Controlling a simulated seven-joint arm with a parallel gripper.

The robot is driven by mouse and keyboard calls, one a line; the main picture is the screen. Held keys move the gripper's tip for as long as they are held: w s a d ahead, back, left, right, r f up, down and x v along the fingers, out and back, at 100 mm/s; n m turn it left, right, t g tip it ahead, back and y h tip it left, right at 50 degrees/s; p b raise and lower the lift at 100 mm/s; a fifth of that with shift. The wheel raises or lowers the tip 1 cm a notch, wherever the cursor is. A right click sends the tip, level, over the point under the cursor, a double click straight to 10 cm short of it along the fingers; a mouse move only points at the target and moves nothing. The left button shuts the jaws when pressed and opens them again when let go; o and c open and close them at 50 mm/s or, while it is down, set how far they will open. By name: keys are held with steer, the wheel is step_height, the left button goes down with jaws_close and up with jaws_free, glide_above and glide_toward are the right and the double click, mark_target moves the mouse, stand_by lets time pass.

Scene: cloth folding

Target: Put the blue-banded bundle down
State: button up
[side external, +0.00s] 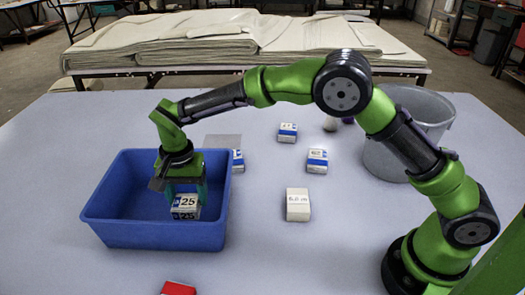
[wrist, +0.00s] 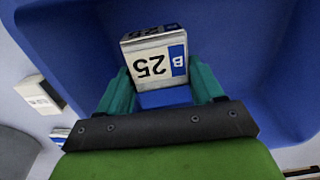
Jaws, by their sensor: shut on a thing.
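A white bundle with a blue band and the number 25 (side external: 185,207) is between the teal fingers of my gripper (side external: 187,193), inside the blue tub (side external: 104,213). The wrist view shows the bundle (wrist: 154,58) upside down at the fingertips, its blue band at the right of the label. My gripper (wrist: 160,82) is shut on it. The tub walls (wrist: 60,45) surround it in that view. I cannot tell whether the bundle touches the tub floor.
Other blue-banded bundles (side external: 317,161) (side external: 288,132) (side external: 238,160) lie on the grey table right of the tub. A plain white labelled bundle (side external: 298,205) stands nearer. A grey bucket (side external: 425,105) is at the right. A red object (side external: 178,288) is at the front edge.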

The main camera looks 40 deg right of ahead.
mark_target(187, 196)
step_height(187, 196, down, 6)
steer(key=shift+f, duration=0.2)
steer(key=o, duration=1.2)
step_height(187, 196, up, 12)
steer(key=shift+f, duration=0.25)
steer(key=s+d+r+n+t+y, duration=0.25)
steer(key=s+d+r, duration=0.45)
steer(key=d+r, duration=0.5)
steer(key=s+d+t, duration=0.1)
steer(key=s+d, duration=0.2)
steer(key=s, duration=0.2)
steer(key=s+d+n+t, duration=0.1)
steer(key=s+d+t, duration=0.1)
steer(key=s, duration=0.4)
steer(key=s+d+n+t, duration=0.1)
steer(key=s+d, duration=0.3)
steer(key=s, duration=0.1)
steer(key=shift+s+d+f+n+t+h, duration=0.1)
steer(key=shift+s+d+n+t+h, duration=0.15)
steer(key=shift+d+t, duration=0.15)
